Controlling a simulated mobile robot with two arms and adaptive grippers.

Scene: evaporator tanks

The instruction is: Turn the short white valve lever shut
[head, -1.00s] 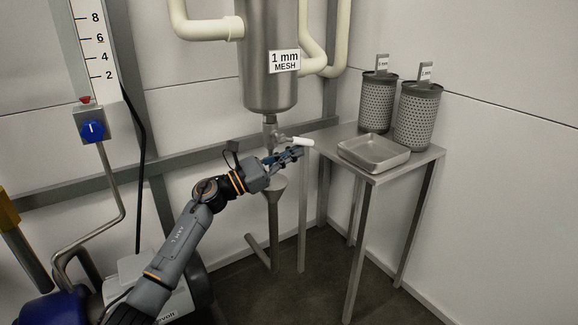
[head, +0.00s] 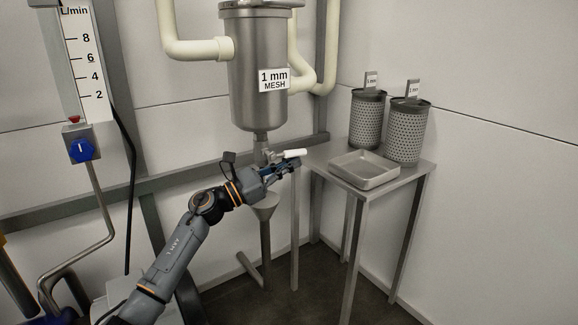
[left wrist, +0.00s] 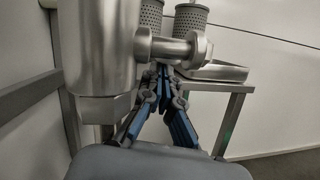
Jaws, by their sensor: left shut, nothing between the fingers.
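The short white valve lever (head: 291,153) sticks out to the right from the valve (head: 265,155) under the steel strainer housing (head: 258,95), roughly level. My left gripper (head: 290,165) is just below the lever, shut and empty. In the left wrist view my left gripper's fingers (left wrist: 163,75) come together below and beside the metal valve stem (left wrist: 170,48). The white of the lever is hard to make out there. I cannot tell whether the fingers touch the lever. My right gripper is not in view.
A steel table (head: 395,185) stands to the right with a shallow tray (head: 350,168) and two perforated baskets (head: 367,120). A funnel (head: 262,207) with a drain pipe is below the valve. A flow gauge (head: 88,60) with a blue knob (head: 82,150) is at the left.

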